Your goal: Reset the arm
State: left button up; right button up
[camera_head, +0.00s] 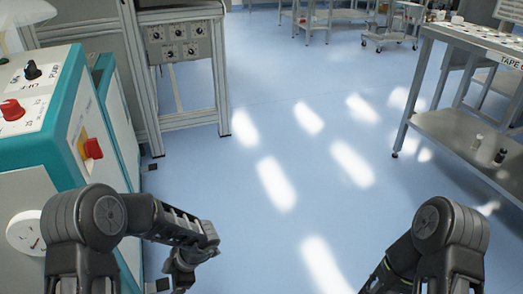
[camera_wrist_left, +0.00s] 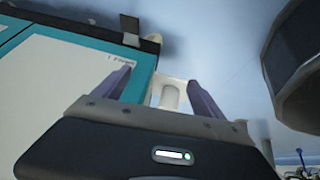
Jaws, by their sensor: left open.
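My left arm bends in from the lower left in the head view, beside the teal and white machine (camera_head: 60,130). My left gripper (camera_head: 183,278) hangs low at the bottom edge, partly cut off. In the left wrist view the left gripper (camera_wrist_left: 160,86) has its two fingers apart. A white cylindrical piece shows between and beyond the fingers; I cannot tell whether it is near them. My right arm (camera_head: 440,230) is bent at the lower right, and its gripper is out of view.
The machine carries a red knob (camera_head: 12,110), a black knob (camera_head: 32,70) and a red switch (camera_head: 93,148). A metal frame with a control panel (camera_head: 178,42) stands behind it. A shelved metal table (camera_head: 460,130) stands at right. The blue floor (camera_head: 290,150) between is clear.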

pick_arm(q)
jog(key=w+d+f+m+t, duration=0.2)
jog(key=w+m+t, duration=0.2)
jog(key=m, duration=0.1)
jog(key=s+d+f+m+t+h, duration=0.25)
jog(key=d+f+m+h, duration=0.25)
jog(key=d+m, duration=0.25)
jog(key=s+d+f+m+g+h, duration=0.2)
jog(key=s+d+m+h, duration=0.15)
jog(key=s, duration=0.65)
jog(key=s+d+f+m+g+h, duration=0.2)
jog(key=s+d+m+g, duration=0.15)
jog(key=s, duration=0.65)
notch_tip(320, 180, up, 32)
jog(key=s+d+p, duration=0.1)
jog(key=d+p, duration=0.1)
jog(key=p, duration=3)
jog(key=shift+s+d+r, duration=0.2)
jog(key=shift+s+d, duration=0.1)
jog(key=shift+d, duration=0.05)
pick_arm(e)
notch_tip(320, 180, up, 33)
jog(key=s+a, duration=0.1)
jog(key=s, duration=0.1)
jog(key=shift+s+a+f+g, duration=0.2)
jog(key=shift+s+a+g, duration=0.1)
jog(key=shift+a, duration=0.1)
jog(key=shift+w, duration=0.1)
